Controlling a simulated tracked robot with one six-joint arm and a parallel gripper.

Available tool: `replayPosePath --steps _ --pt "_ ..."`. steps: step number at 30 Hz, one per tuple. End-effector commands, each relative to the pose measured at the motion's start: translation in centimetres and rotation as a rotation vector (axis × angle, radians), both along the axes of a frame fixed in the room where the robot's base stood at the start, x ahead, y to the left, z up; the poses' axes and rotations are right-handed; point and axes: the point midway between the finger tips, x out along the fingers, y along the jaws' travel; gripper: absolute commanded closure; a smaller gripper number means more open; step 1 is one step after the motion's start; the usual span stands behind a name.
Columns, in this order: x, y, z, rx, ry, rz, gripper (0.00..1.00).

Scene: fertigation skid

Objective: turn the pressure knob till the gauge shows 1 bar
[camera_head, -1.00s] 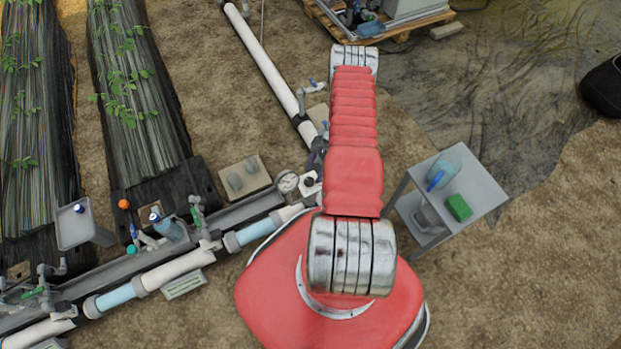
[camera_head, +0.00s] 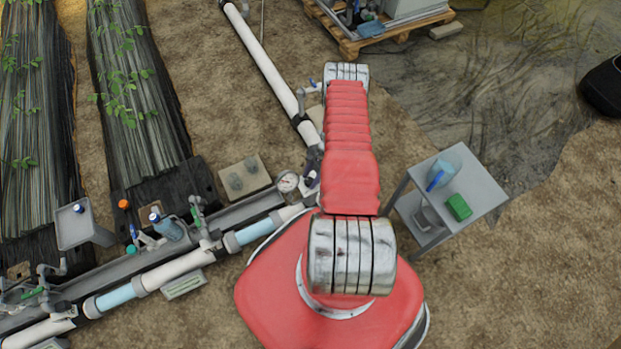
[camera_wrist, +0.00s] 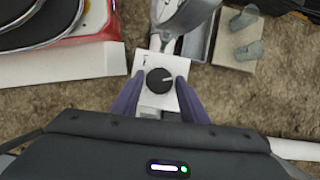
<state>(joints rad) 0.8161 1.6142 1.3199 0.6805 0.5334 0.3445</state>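The pressure knob (camera_wrist: 159,81) is a round black dial with a white pointer mark, set on a white block (camera_wrist: 143,59). In the wrist view the mark points right and slightly up. My gripper (camera_wrist: 158,97) has its two purple fingers apart, one on each side of the block, below the knob in the picture. The fingers do not visibly touch the knob. The gauge (camera_head: 288,181) is a round white dial on the pipe in the head view; its reading is too small to tell. In the wrist view only the gauge's grey edge (camera_wrist: 183,14) shows at the top.
White pipes (camera_head: 180,269) with valves run along the lower left. A grey side table (camera_head: 468,186) with a bottle and a green block stands at right. A beige slab (camera_head: 245,176) lies left of the gauge. Open soil lies between.

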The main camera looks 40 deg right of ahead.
Motion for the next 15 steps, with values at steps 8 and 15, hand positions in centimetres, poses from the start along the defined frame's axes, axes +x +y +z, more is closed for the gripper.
replayPosePath --steps 8,15 --pt "0.02 -0.01 0.02 0.000 0.000 0.000 0.80" --pt "0.04 -0.04 0.03 0.000 -0.001 -0.001 0.89"
